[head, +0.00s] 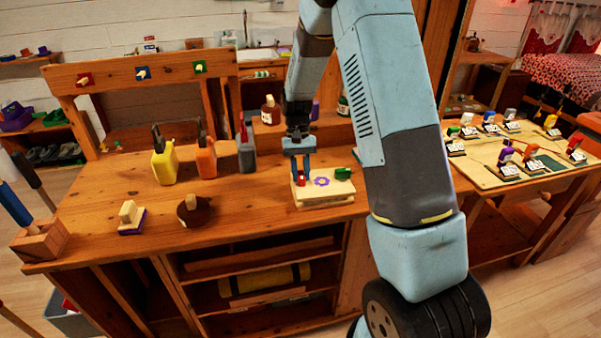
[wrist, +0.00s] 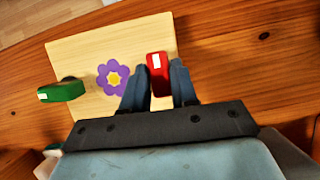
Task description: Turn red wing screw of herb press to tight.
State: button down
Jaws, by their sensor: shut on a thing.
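The herb press (head: 325,192) is a pale wooden board stack on the workbench, with a purple flower on its top; its board (wrist: 75,52) also shows in the wrist view. The red wing screw (wrist: 158,72) stands near one edge of the board, with a white mark on top. A green wing screw (head: 342,173) is at the opposite side, also in the wrist view (wrist: 62,92). My gripper (head: 300,180) points down over the press. In the wrist view its two fingers (wrist: 159,88) are on either side of the red screw, shut on it. The screw's lower part is hidden.
Yellow (head: 163,162), orange (head: 206,158) and grey (head: 246,150) bottles stand left of the press. A brown round object (head: 194,210) and a small block on a purple base (head: 131,218) are nearer the front. A side table (head: 545,178) with several small items is at right.

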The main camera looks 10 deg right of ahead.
jog(key=c, duration=1)
grip_release()
jog(key=shift+o, duration=0.2)
jog(key=v, duration=1.3)
jog(key=shift+r, duration=0.35)
jog(key=shift+r, duration=0.1)
jog(key=s+d+r+t, duration=0.3)
jog(key=s+r+t, duration=0.2)
jog(key=s+r, duration=1)
jog(key=s+d+n+t, duration=0.1)
jog(key=s+t, duration=0.4)
jog(key=s, duration=1.3)
jog(key=shift+d+r, duration=0.2)
jog(key=shift+d, duration=0.15)
